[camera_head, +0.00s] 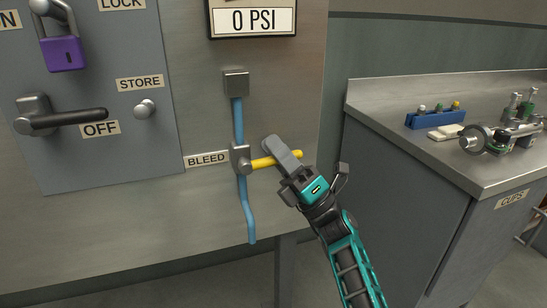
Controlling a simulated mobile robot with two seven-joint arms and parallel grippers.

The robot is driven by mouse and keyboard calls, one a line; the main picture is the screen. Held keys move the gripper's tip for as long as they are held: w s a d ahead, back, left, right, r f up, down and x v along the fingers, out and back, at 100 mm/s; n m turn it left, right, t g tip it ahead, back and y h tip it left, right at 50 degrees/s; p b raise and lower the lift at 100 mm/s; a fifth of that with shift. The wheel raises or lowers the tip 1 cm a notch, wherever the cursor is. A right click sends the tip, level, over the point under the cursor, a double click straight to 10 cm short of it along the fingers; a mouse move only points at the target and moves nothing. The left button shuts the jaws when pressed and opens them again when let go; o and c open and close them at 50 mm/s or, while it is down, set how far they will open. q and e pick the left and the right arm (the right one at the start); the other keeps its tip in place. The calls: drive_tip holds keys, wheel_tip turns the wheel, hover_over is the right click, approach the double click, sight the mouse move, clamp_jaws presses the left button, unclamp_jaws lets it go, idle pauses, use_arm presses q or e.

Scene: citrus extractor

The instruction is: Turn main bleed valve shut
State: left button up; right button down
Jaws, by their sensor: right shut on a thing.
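The bleed valve (241,158) is a grey metal body on a blue pipe (238,119) fixed to the steel panel. Its yellow handle (262,162) points right, roughly level and across the pipe. A label reading BLEED (207,160) is to its left. My right gripper (285,155) comes in from the lower right and is shut on the yellow handle near its outer end. The gripper's finger hides part of the handle. My left gripper is not in view.
Above, a gauge display (253,20) reads 0 PSI. A purple padlock (62,53) hangs at upper left, above a black lever (68,120) by the OFF label. A steel counter (402,97) with small parts stands at right. The panel around the valve is clear.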

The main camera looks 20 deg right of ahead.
drive_tip(key=shift+d+f+m+t+h+b, duration=0.1)
drive_tip(key=shift+f+m+t+h+b, duration=0.25)
drive_tip(key=shift+m+t, duration=0.5)
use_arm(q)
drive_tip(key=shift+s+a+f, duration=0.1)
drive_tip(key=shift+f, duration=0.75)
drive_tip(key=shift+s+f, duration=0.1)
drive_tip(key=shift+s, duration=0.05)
use_arm(e)
drive_tip(key=shift+m, duration=0.25)
drive_tip(key=c, duration=1.3)
unclamp_jaws()
